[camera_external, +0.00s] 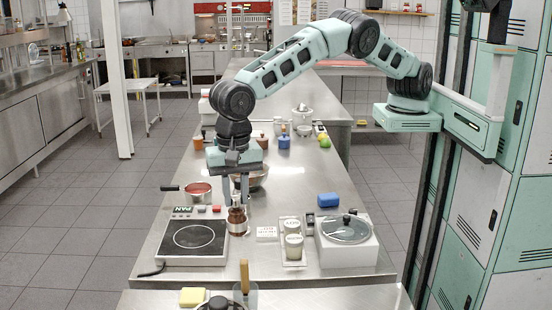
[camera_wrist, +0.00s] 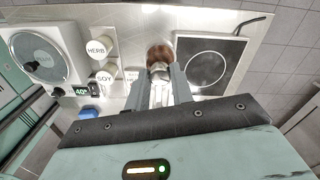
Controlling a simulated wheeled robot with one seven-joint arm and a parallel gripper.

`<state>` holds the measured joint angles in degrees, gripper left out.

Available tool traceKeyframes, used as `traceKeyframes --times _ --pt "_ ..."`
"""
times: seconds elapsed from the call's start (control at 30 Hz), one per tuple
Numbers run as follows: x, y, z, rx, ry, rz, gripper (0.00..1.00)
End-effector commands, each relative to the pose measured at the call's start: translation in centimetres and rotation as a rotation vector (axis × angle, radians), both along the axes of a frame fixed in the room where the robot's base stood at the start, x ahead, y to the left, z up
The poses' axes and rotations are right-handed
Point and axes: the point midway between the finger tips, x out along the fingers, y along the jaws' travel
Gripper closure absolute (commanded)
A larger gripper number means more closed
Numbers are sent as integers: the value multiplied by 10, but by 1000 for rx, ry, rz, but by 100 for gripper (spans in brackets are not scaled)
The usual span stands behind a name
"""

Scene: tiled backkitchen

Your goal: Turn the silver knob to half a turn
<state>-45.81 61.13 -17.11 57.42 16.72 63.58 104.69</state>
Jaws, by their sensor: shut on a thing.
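A small dark brown and silver mill-like object (camera_external: 237,222) stands upright on the steel counter, just right of the black hob. In the wrist view its brown body (camera_wrist: 160,53) shows beyond the fingertips, with a rounded silver knob (camera_wrist: 159,69) nearest me. My gripper (camera_external: 238,198) points straight down over it. In the wrist view my gripper (camera_wrist: 161,77) has its two grey fingers closed on the silver knob from both sides. The fingers hide part of the knob, and no mark showing its turn angle can be made out.
Lidded jars (camera_external: 293,240) and a white device with a round lid (camera_external: 347,241) stand right. A blue block (camera_external: 328,200) and a metal bowl (camera_external: 259,179) are behind.

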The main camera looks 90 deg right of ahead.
Motion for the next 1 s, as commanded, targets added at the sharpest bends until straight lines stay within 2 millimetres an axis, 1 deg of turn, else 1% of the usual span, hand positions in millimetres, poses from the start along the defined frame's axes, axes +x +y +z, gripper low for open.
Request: traceKeyframes --times 1.0 --pt "1 0 2 1 -2 -950 100"
